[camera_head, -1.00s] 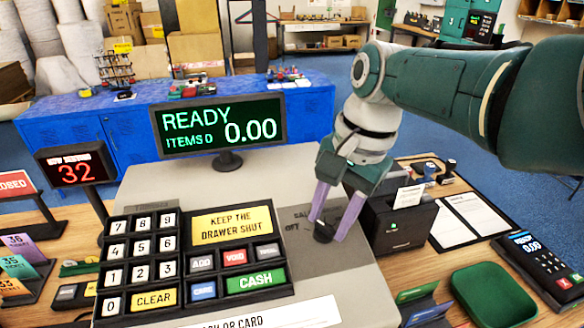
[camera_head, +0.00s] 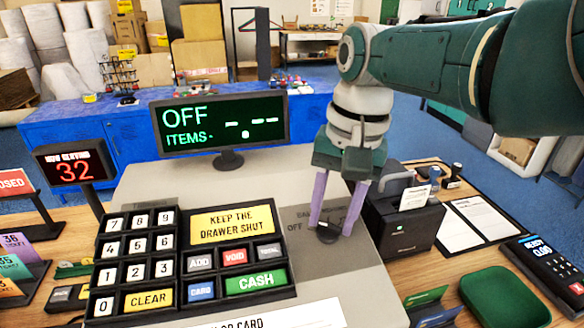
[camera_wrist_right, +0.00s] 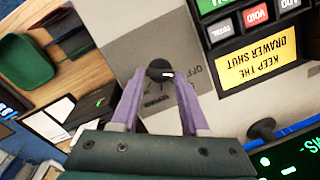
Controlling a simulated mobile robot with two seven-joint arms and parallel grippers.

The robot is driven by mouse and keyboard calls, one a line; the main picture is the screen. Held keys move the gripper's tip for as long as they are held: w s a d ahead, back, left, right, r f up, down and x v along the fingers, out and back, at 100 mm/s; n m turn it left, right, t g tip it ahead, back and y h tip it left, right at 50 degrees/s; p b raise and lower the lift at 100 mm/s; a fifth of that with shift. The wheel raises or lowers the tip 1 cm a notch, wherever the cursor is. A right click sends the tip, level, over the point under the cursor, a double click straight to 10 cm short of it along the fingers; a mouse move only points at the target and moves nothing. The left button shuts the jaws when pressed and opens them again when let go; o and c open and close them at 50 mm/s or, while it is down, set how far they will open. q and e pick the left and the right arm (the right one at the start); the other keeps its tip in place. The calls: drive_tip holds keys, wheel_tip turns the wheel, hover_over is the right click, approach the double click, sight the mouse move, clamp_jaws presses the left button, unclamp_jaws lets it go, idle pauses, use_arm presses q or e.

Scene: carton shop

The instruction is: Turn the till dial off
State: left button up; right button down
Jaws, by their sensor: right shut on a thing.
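The till (camera_head: 360,280) stands in the middle of the counter. Its black dial (camera_head: 327,233) sits on a grey panel to the right of the keypad, and the panel shows "OFF" at the dial's left. The dial also shows in the right wrist view (camera_wrist_right: 160,71). My right gripper (camera_head: 331,228) comes down from above and is shut on the dial, one purple finger at each side. The till display (camera_head: 219,124) reads "OFF" with dashes. The dial's pointer is too small to read. My left gripper is not in view.
The keypad (camera_head: 140,262) is left of the dial. A black printer box (camera_head: 402,228) stands close to the right of my gripper. A green tray (camera_head: 504,297), a clipboard (camera_head: 482,220) and a card terminal (camera_head: 548,262) lie further right.

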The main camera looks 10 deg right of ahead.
sight(336, 225)
drive_tip(key=shift+c, duration=2)
unclamp_jaws()
drive_tip(key=shift+r, duration=0.1)
drive_tip(key=shift+r+p, duration=0.35)
drive_tip(key=shift+p, duration=0.1)
drive_tip(key=r+p, duration=0.2)
drive_tip(key=r, duration=0.1)
drive_tip(key=r+p, duration=0.1)
drive_tip(key=shift+d+r, duration=0.3)
drive_tip(key=shift+r, duration=0.1)
drive_tip(key=r, duration=0.4)
drive_tip(key=shift+s+d+p, duration=0.2)
drive_tip(key=shift+p, duration=0.2)
